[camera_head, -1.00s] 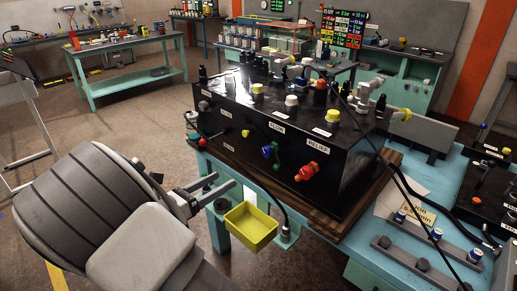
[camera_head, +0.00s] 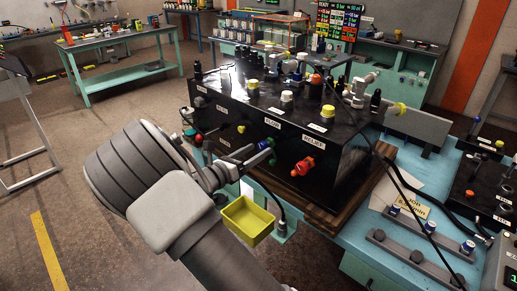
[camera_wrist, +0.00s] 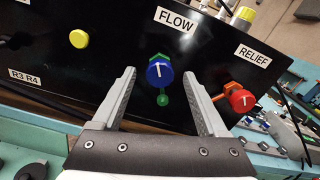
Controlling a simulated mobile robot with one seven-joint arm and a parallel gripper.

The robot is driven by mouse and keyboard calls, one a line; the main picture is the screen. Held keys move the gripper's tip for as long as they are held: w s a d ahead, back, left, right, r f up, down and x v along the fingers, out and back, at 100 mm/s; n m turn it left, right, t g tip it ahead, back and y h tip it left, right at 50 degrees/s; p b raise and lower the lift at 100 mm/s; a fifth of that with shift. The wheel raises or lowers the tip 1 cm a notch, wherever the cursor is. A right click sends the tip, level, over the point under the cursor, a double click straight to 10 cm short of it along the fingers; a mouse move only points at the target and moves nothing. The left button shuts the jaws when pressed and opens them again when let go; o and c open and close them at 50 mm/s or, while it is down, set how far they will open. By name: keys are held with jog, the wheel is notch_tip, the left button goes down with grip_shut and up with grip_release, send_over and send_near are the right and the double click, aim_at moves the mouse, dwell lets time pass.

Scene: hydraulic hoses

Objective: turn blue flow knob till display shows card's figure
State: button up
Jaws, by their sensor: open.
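The blue flow knob (camera_wrist: 160,73) sits on the front of a black box under a FLOW label, with a white pointer line and a green part below it. My gripper (camera_wrist: 162,84) is open, with one finger on each side of the blue knob and not visibly closed on it. In the head view my gripper (camera_head: 256,150) is at the box front and mostly covers the knob. The card (camera_head: 409,200) lies on the blue bench to the right; its figure is too small to read. A small display with green digits (camera_head: 515,280) is cut off at the right edge.
The red relief knob (camera_head: 302,166) is just right of my gripper; it also shows close to the right finger in the wrist view (camera_wrist: 238,99). A yellow tray (camera_head: 248,220) hangs below. A yellow knob (camera_wrist: 79,38) is to the left. Hoses run along the box's right side.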

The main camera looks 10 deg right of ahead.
jog(key=shift+w+d, duration=0.45)
jog(key=shift+d, duration=0.15)
grip_shut()
